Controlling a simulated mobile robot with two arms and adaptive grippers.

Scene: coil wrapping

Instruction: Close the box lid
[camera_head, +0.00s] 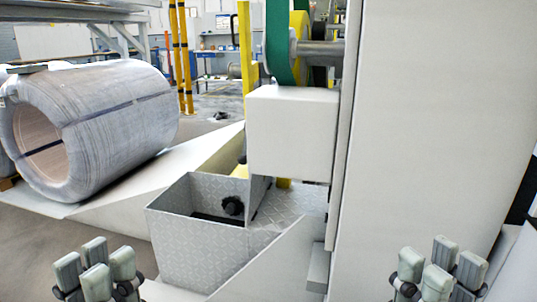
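A grey metal box (195,252) with a diamond-plate pattern stands in the lower middle of the head view. Its top is open, and a dark round knob-like part (232,205) shows at its inside right. A raised plate (259,193) stands at its right rear edge; I cannot tell if this is the lid. My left gripper (95,268) is at the bottom left, apart from the box, with its pale fingers pointing up and spaced, empty. My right gripper (438,272) is at the bottom right, far from the box, also with spaced, empty fingers.
A large wrapped coil (95,125) lies at the left beside a pale ramp (140,190). A white machine block (292,132) overhangs the box's right rear. A tall white panel (430,130) fills the right. A slanted grey panel (275,262) rises right of the box. Bare floor (60,235) shows at left.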

